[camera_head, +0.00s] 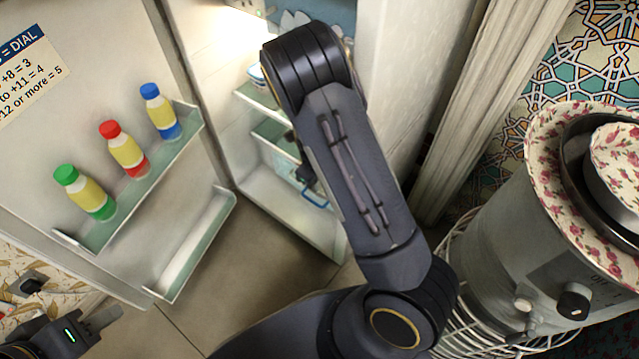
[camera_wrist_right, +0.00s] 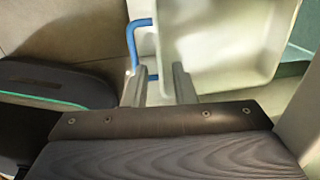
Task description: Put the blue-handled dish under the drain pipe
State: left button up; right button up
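The dish (camera_wrist_right: 215,45) is a pale, shallow tray with a blue handle (camera_wrist_right: 131,45) in the right wrist view. In the head view its blue handle (camera_head: 315,199) shows low in the open fridge, partly hidden by my right arm. My right gripper (camera_wrist_right: 160,82) is open at the dish's near edge, its two fingers apart with the lower end of the handle between them. I cannot tell whether they touch it. My left gripper (camera_head: 100,322) is at the lower left of the head view, away from the dish; its finger gap is unclear. I cannot make out a drain pipe.
The open fridge door (camera_head: 130,235) holds bottles with green (camera_head: 84,191), red (camera_head: 124,149) and blue (camera_head: 161,111) caps. Fridge shelves (camera_head: 262,98) are behind my right arm. A grey samovar (camera_head: 500,270) with knobs stands at right, near my right elbow. Floor (camera_head: 250,260) shows between door and fridge.

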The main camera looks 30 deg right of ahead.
jog(key=r, duration=0.1)
jog(key=r+p, duration=0.1)
jog(key=r, duration=0.1)
jog(key=r+p, duration=0.1)
jog(key=r, duration=0.1)
jog(key=shift+s+a+r, duration=0.1)
jog(key=shift+a+r, duration=0.15)
